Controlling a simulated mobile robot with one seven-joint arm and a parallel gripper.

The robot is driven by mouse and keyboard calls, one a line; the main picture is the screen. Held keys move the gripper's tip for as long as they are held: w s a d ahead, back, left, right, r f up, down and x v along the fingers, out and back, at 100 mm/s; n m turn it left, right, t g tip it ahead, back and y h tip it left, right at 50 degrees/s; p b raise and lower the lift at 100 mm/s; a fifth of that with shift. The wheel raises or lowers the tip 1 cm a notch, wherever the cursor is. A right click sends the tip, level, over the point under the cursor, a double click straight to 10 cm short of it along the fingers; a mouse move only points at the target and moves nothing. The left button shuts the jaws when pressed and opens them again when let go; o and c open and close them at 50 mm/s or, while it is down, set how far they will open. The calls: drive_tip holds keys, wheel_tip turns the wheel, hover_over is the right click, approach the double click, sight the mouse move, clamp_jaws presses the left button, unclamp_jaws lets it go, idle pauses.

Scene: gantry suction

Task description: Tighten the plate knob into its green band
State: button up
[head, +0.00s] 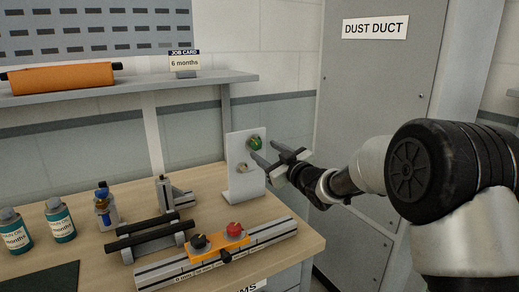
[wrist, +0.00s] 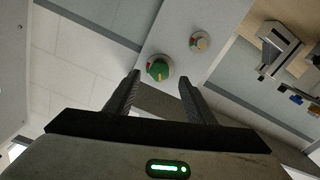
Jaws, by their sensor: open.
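A white upright plate (head: 238,185) stands at the back of the bench, right of its middle. A green knob (head: 256,143) is on its upper part, and a smaller pale knob (head: 243,168) sits lower. In the wrist view the green knob (wrist: 158,72) has a yellow mark and a coloured ring with red on its left side. The smaller knob (wrist: 200,42) is above and right. My gripper (head: 260,167) is open in front of the plate. In the wrist view its fingertips (wrist: 159,79) flank the green knob's lower part, with gaps; contact is not visible.
An orange block (head: 222,243) with black and red knobs sits on a grey rail (head: 165,274) at the bench front. Black-barred fixtures (head: 150,235) and teal bottles (head: 60,222) stand left. A shelf (head: 130,92) crosses above; a grey duct (head: 365,90) rises behind my arm.

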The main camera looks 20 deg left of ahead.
sight(258, 145)
drive_tip(key=x, duration=0.5)
drive_tip(key=c, duration=1.1)
